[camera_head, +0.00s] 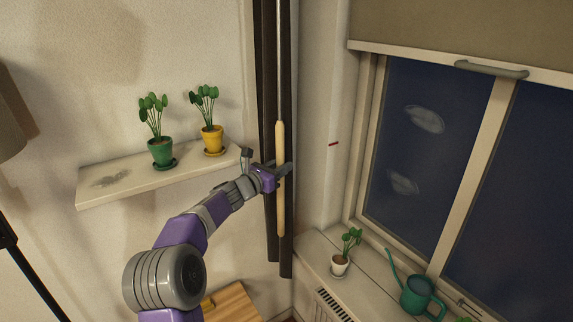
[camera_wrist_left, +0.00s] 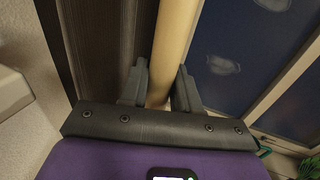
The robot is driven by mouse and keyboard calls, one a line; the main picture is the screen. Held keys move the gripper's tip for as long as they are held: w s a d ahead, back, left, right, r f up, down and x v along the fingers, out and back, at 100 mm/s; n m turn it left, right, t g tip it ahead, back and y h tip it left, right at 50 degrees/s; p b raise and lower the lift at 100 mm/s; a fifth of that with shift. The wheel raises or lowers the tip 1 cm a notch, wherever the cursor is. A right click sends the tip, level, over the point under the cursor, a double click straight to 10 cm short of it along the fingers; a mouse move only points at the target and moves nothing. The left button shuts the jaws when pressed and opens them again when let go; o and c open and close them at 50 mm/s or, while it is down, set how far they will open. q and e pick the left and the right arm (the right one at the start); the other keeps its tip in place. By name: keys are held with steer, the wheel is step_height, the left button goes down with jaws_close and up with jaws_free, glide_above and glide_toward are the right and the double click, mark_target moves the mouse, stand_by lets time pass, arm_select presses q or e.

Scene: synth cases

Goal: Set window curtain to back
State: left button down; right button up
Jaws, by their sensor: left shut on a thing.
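The dark curtain (camera_head: 268,70) hangs gathered in a narrow strip near the wall corner, left of the window (camera_head: 425,150). A pale wooden wand (camera_head: 281,215) hangs on a thin cord in front of it. My left gripper (camera_head: 284,170) is shut on the wand, around its middle. In the left wrist view the wand (camera_wrist_left: 174,40) passes between the two dark fingers (camera_wrist_left: 160,88), with the curtain (camera_wrist_left: 105,50) to its left. A short red mark (camera_head: 333,144) is on the wall between curtain and window. My right gripper is not in view.
A wall shelf (camera_head: 120,182) left of my gripper holds a green pot (camera_head: 161,152) and a yellow pot (camera_head: 212,140). The windowsill bears a small white pot (camera_head: 340,264) and a teal watering can (camera_head: 415,296). A roller blind (camera_head: 450,25) covers the window top.

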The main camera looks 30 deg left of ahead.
arm_select(q)
steer(key=shift+a+r, duration=0.15)
steer(key=shift+r, duration=0.05)
steer(key=c, duration=1.3)
jaws_free()
steer(key=shift+o, duration=1.3)
steer(key=shift+a, duration=0.1)
steer(key=shift+o, duration=0.4)
steer(key=shift+w+f, duration=0.1)
steer(key=shift+f, duration=0.1)
steer(key=s+b, duration=0.2)
steer(key=s, duration=0.5)
steer(key=shift+s+a, duration=0.3)
steer(key=shift+a, duration=0.05)
